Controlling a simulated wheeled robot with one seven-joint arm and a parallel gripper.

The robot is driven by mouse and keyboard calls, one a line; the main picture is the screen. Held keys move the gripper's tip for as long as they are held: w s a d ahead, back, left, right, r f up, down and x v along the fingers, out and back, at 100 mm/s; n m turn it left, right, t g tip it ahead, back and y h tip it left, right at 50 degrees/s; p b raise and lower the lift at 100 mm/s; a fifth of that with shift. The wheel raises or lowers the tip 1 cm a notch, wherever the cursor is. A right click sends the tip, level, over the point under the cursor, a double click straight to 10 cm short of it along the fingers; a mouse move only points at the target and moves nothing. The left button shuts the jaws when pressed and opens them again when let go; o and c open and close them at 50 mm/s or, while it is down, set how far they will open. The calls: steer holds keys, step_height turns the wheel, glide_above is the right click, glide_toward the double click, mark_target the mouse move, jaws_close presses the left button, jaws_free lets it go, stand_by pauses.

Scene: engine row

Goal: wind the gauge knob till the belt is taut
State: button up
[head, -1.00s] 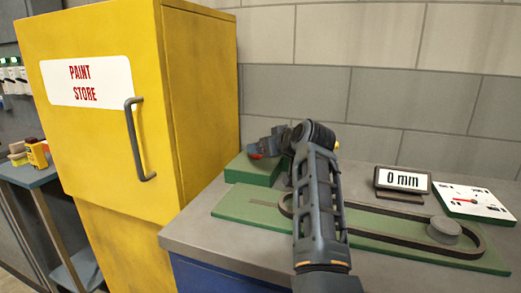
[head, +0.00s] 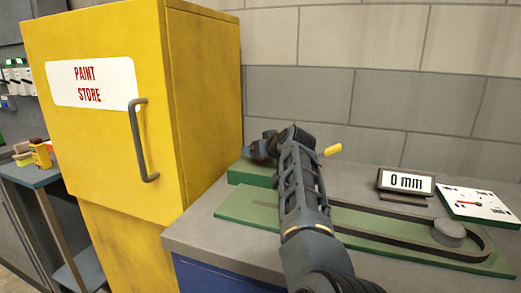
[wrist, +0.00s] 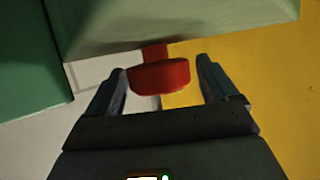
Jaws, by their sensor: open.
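A red knob (wrist: 160,76) on a short red stem shows in the wrist view. In the head view my gripper (head: 262,148) is over the green block (head: 249,173) at the left end of the bench, and the knob is not clear there. The dark belt (head: 395,237) loops around a grey round pulley (head: 449,232) on a green base plate (head: 235,209). My arm hides the belt's left end. A small display (head: 406,182) reads 0 mm.
A white dial panel (head: 485,205) with a red needle lies right of the display. A yellow paint store cabinet (head: 207,100) stands close on the left of the grey bench (head: 200,235). A block wall (head: 300,95) is behind. The air above the bench's right side is clear.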

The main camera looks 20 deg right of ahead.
steer(key=c, duration=1)
steer(key=shift+o, duration=0.2)
